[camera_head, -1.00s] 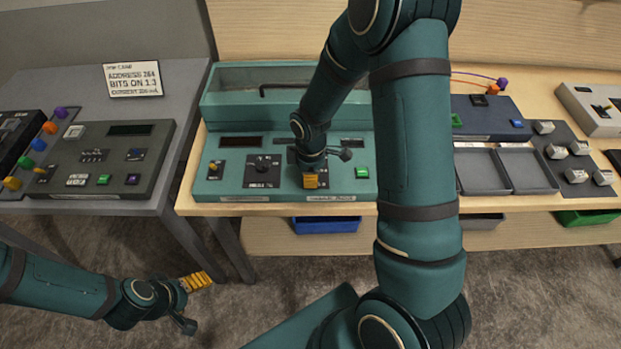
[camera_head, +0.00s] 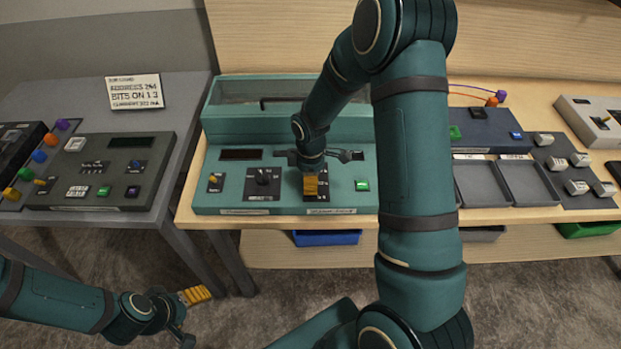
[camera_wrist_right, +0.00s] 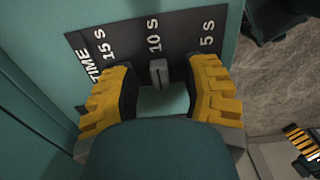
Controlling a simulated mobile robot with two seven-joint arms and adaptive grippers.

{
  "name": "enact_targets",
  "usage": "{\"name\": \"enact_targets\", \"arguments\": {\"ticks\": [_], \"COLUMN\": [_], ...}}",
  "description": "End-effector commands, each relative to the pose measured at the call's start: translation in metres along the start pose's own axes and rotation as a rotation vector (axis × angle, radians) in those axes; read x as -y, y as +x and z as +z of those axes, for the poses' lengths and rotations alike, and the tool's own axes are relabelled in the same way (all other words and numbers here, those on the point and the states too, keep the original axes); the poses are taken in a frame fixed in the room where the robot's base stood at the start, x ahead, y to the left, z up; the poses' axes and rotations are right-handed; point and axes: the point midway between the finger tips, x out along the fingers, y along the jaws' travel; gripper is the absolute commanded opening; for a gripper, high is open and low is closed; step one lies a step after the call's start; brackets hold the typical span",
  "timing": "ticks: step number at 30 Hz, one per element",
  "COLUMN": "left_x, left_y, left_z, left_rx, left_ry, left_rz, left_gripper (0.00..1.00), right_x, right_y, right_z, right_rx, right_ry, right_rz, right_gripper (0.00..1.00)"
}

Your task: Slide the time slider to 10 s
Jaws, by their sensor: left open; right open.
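The teal console (camera_head: 215,180) stands on the wooden bench. Its dark time slider panel (camera_wrist_right: 128,48) shows in the right wrist view with the labels 15 S, 10 S and 5 S. The small grey slider handle (camera_wrist_right: 158,72) lines up with the 10 S label there. My right gripper (camera_wrist_right: 160,95) is open, with one yellow finger on each side of the handle and a gap to both. In the head view my right gripper (camera_head: 311,184) is over the slider panel and hides most of it. My left gripper (camera_head: 194,295) is open and empty, low in front of the bench.
A green button (camera_head: 362,185) is right of the slider and a black knob (camera_head: 264,177) is left of it. A grey console (camera_head: 100,170) stands on the left table. Grey trays (camera_head: 527,183) lie to the right. My right arm hides part of the bench.

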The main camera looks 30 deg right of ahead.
Motion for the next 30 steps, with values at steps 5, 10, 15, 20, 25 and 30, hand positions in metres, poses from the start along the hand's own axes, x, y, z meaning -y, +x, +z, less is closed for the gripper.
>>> {"name": "enact_targets", "arguments": {"ticks": [5,10,15,20,25,30], "left_x": [0.0,0.0,0.0,0.0,0.0,0.0], "left_y": [0.0,0.0,0.0,0.0,0.0,0.0], "left_z": [0.0,0.0,0.0,0.0,0.0,0.0], "left_rx": [0.0,0.0,0.0,0.0,0.0,0.0], "left_ry": [0.0,0.0,0.0,0.0,0.0,0.0], "left_rz": [0.0,0.0,0.0,0.0,0.0,0.0], "left_gripper": [0.71,0.71,0.71,0.71,0.71,0.71], "right_x": [-0.001,-0.001,-0.001,0.0,0.0,0.0], "right_y": [-0.02,-0.055,-0.088,-0.109,-0.118,-0.119], "right_z": [-0.001,0.0,-0.001,0.0,0.0,0.0], "right_rx": [-0.003,-0.003,-0.003,-0.001,0.0,0.0], "right_ry": [0.0,0.001,0.0,0.0,-0.001,-0.001], "right_rz": [0.004,0.005,0.004,0.002,0.0,-0.001], "right_gripper": [0.46,0.46,0.46,0.46,0.46,0.46]}}
